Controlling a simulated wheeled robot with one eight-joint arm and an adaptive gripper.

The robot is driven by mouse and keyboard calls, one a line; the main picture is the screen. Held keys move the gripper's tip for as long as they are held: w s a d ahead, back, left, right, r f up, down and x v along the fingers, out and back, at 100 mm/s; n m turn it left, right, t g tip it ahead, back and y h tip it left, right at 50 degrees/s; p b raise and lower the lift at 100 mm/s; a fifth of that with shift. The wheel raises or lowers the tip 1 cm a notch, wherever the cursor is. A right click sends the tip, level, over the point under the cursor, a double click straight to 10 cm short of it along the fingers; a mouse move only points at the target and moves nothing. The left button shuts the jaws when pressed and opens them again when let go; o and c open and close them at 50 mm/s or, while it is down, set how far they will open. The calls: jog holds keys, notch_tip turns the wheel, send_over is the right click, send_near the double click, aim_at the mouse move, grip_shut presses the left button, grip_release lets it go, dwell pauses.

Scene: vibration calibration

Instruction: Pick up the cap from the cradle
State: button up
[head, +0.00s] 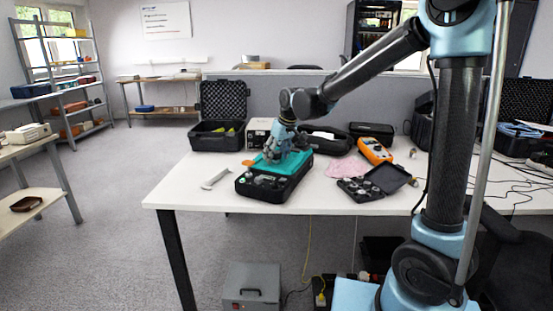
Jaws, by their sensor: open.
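My gripper (282,152) hangs at the end of my arm, over the far part of a black case with a teal top panel (270,187) on the white table. The fingers point down and are open. They cover part of the teal panel, so contact with anything there cannot be told. The case holds several small dark and metallic parts at its front. I cannot make out which part is the cap or the cradle at this size. They may be hidden behind the gripper.
A small open black case of round parts (360,188) lies to the right, near an orange meter (375,151) and a pink cloth (345,167). A silver tool (215,179) lies left. An open foam-lined case (217,133) stands behind. The table's front left is clear.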

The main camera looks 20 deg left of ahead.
jog(key=c, duration=1.2)
